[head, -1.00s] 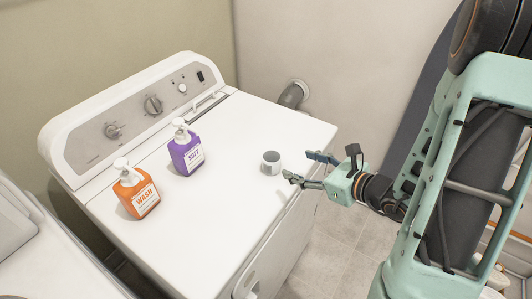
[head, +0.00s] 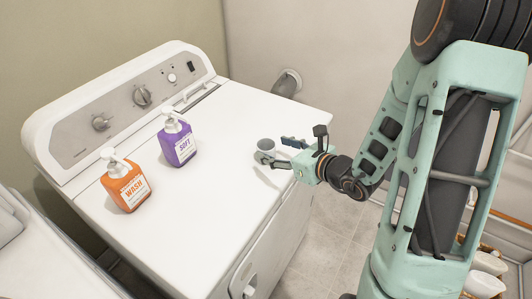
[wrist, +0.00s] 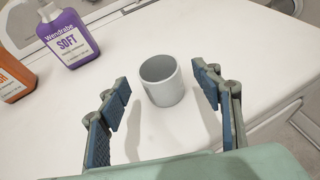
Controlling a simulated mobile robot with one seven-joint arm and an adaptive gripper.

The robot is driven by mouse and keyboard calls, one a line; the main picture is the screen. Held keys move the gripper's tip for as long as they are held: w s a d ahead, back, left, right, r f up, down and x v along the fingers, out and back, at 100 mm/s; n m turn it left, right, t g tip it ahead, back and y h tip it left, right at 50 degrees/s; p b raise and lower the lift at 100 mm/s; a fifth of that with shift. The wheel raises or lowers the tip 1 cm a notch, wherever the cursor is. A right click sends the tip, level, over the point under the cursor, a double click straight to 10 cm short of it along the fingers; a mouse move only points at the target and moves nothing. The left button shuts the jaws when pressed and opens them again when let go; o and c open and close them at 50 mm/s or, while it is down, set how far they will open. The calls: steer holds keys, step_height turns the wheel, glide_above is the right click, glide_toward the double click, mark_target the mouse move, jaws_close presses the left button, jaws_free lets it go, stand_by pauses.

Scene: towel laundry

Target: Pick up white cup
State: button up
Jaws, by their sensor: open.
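The white cup (wrist: 162,88) stands upright and empty on the washer's white top, near its right side. It also shows in the head view (head: 265,146), partly covered by my gripper. My gripper (head: 279,151) is open just to the right of the cup. In the wrist view the open fingers (wrist: 162,102) stand on either side of the cup's near part, with a gap on the left.
A purple SOFT bottle (head: 178,143) and an orange WASH bottle (head: 128,187) stand on the washer (head: 203,205) to the left of the cup. The control panel (head: 115,105) rises along the back. The front of the top is clear.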

mark_target(260, 144)
steer(key=x, duration=0.4)
steer(key=shift+w+a+f, duration=0.1)
steer(key=shift+w+a, duration=0.05)
steer(key=shift+a, duration=0.05)
steer(key=c, duration=1)
